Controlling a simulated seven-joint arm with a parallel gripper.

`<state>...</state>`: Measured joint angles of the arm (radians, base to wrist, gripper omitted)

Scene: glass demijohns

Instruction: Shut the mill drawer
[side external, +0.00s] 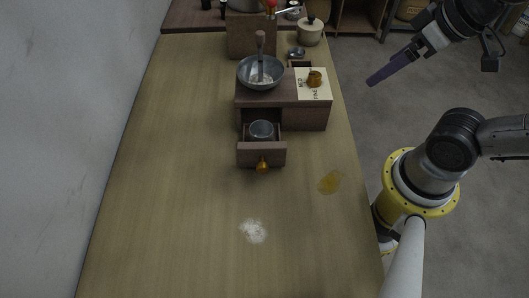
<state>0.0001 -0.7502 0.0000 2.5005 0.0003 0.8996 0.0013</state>
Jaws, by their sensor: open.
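The mill (310,117) is a dark wooden box on the table. Its drawer (261,158) stands pulled out of the front, toward the bottom of the picture. The drawer has an amber knob (262,167) and a small grey cup (262,129) in it. My gripper (372,82) is at the upper right, over the floor past the table's right edge, well apart from the mill and drawer. It is open, seen nearly edge-on, with nothing visible in it.
A metal bowl (250,78) with a wooden-handled tool and a pale card (313,91) rest on the mill. White powder (253,231) and an amber spill (330,181) mark the table (160,200). A lidded pot (309,33) stands behind. The table's left and front are mostly clear.

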